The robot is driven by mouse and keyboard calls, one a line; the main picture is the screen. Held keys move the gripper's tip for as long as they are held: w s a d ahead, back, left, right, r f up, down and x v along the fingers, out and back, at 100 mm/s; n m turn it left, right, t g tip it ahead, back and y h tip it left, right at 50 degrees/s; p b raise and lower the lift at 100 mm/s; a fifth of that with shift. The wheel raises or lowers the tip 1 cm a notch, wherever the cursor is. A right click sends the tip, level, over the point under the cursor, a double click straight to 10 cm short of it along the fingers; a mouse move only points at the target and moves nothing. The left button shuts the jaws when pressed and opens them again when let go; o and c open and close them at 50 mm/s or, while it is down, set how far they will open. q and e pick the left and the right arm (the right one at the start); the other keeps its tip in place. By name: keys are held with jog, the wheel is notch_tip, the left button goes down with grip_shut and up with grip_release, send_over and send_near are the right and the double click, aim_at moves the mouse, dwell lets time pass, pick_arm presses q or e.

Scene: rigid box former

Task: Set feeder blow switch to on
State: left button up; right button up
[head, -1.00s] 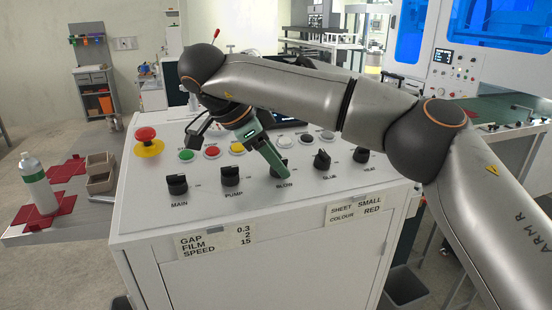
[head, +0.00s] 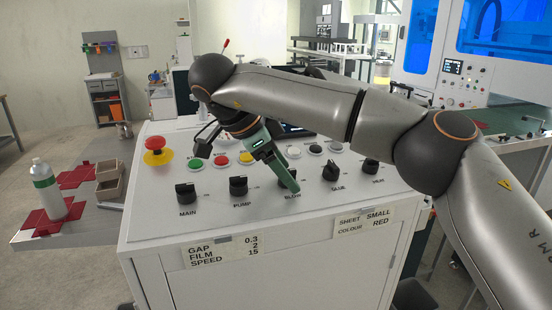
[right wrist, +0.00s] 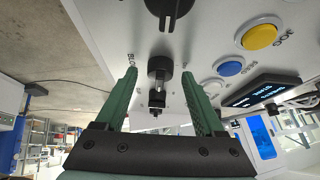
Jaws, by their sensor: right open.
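The BLOW switch (head: 282,178) is a black rotary knob on the sloping top of the white control cabinet (head: 250,270). It is partly hidden behind a green finger of my right gripper (head: 291,186) in the head view. In the right wrist view the knob (right wrist: 160,68) stands between the two green fingers of the open gripper (right wrist: 159,78), beside the BLOW lettering. Gaps show on both sides of the knob. Its exact pointer direction is hard to tell. My left gripper is not in view.
The PUMP knob (head: 238,186) and MAIN knob (head: 186,193) lie left, the GLUE knob (head: 331,170) right. A red emergency button (head: 156,145) and coloured push buttons sit behind. A bottle (head: 44,188) and bins (head: 110,182) stand on the left table.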

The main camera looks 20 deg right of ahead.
jog(key=v, duration=1.2)
jog(key=shift+a+r, duration=0.1)
jog(key=shift+a, duration=0.05)
